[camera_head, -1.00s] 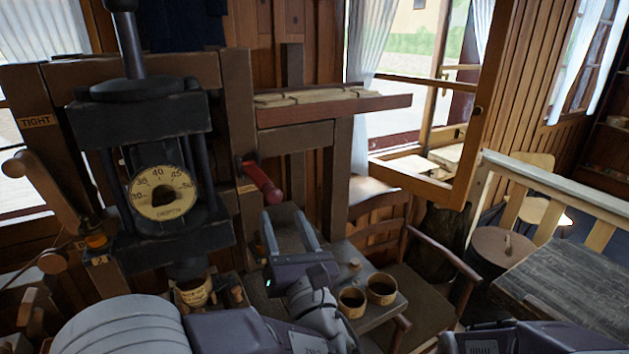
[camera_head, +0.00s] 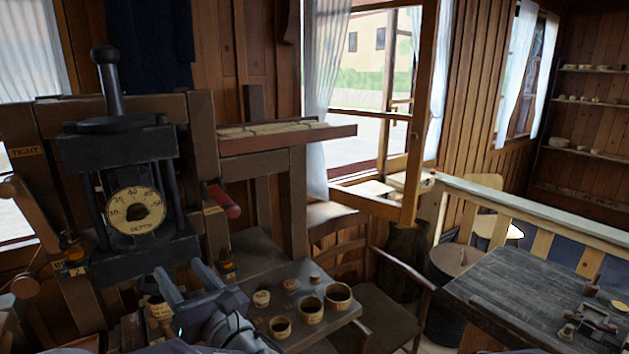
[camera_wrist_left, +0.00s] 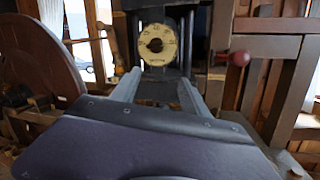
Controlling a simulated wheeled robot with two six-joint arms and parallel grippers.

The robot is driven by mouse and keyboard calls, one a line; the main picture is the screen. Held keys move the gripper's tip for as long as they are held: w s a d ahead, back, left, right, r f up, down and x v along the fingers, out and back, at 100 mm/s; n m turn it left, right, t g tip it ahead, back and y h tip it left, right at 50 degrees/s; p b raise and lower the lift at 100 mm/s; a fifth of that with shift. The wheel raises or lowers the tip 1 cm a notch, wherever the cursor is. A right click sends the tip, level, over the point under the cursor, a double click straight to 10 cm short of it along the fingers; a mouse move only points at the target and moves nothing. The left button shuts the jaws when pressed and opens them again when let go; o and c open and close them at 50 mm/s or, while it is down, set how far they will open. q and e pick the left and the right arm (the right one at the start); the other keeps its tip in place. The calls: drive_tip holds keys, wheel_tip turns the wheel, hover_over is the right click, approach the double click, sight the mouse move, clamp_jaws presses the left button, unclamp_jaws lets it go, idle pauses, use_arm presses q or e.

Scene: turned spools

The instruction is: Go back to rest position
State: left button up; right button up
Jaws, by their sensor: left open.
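My left gripper (camera_head: 180,270) is open, low in the head view, in front of the black press and left of the small round pieces on the bench. Its two grey fingers stand apart with nothing seen between them. In the left wrist view my left gripper (camera_wrist_left: 159,78) points at the press, with its round depth dial (camera_wrist_left: 156,45) beyond the fingertips. My right gripper is not in view.
The black press (camera_head: 120,150) with its dial stands behind the left gripper. Several cups and small spools, including a cup (camera_head: 338,297), stand on the bench (camera_head: 262,250). A red handle (camera_head: 224,201) sticks out nearby. A dark table (camera_head: 530,280) is at right.

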use_arm(q)
drive_tip(key=s+a+f+n+g, duration=0.6)
drive_tip(key=s+a+f+g, duration=0.2)
drive_tip(key=a+f, duration=0.15)
drive_tip(key=s+a+f+n+g+h, duration=0.2)
drive_tip(key=s+f+n+g+h, duration=0.3)
drive_tip(key=s+f, duration=0.45)
drive_tip(key=s+d+f+n+g+h, duration=0.3)
drive_tip(key=d+f+n, duration=0.2)
drive_tip(key=f+n, duration=0.1)
drive_tip(key=w+d+f+n+t+h, duration=0.1)
drive_tip(key=w+d+f+n+h, duration=0.1)
drive_tip(key=d+n, duration=0.4)
drive_tip(key=w+d+f+n+t+h, duration=0.2)
drive_tip(key=w+d+f+n+h, duration=0.1)
drive_tip(key=d+n, duration=0.3)
drive_tip(key=shift+w+d+n+t+h, duration=0.3)
drive_tip(key=shift+w+d+n+h, duration=0.1)
drive_tip(key=shift+h, duration=0.5)
